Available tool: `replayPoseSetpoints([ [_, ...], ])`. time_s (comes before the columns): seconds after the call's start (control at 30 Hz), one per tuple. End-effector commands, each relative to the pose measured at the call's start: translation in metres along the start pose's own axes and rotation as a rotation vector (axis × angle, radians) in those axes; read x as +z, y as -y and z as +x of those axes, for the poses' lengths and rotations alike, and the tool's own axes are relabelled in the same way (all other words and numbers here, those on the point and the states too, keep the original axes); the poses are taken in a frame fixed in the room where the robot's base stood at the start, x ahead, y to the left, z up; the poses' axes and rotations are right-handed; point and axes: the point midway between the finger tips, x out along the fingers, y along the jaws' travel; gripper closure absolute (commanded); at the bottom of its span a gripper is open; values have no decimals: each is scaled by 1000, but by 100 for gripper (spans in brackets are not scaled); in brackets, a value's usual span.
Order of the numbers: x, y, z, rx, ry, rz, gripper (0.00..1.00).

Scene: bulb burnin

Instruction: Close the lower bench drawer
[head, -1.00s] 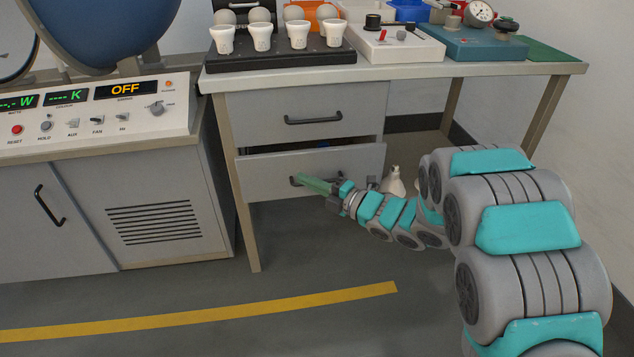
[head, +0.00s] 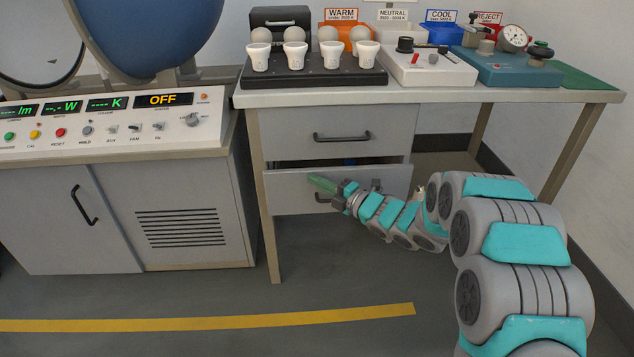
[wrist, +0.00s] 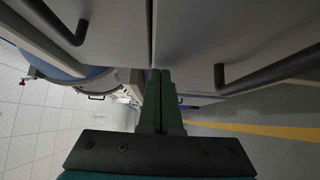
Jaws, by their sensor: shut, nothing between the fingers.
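The lower bench drawer (head: 285,194) is a grey front under the bench top, with a dark bar handle. In the head view it stands slightly out, with a narrow dark gap above its top edge. My gripper (head: 316,182) has green fingers, shut and empty, at the drawer front just above the handle, hiding part of both. I cannot tell whether they touch. In the sideways wrist view the shut fingers (wrist: 160,100) point along the seam between the fronts. The lower drawer (wrist: 195,35) is on the right with its handle (wrist: 268,70).
The upper drawer (head: 290,145) looks shut. A cabinet (head: 100,220) stands to the left. The floor in front is clear.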

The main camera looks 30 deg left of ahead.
Motion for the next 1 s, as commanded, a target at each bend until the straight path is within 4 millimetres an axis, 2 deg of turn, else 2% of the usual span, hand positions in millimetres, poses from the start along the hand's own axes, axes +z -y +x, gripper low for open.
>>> replayPoseSetpoints([
  [0.17,3,2,2,-1,0,-2,100],
  [0.53,33,2,31,0,0,-1,100],
  [1.0,38,-3,37,5,5,-2,100],
])
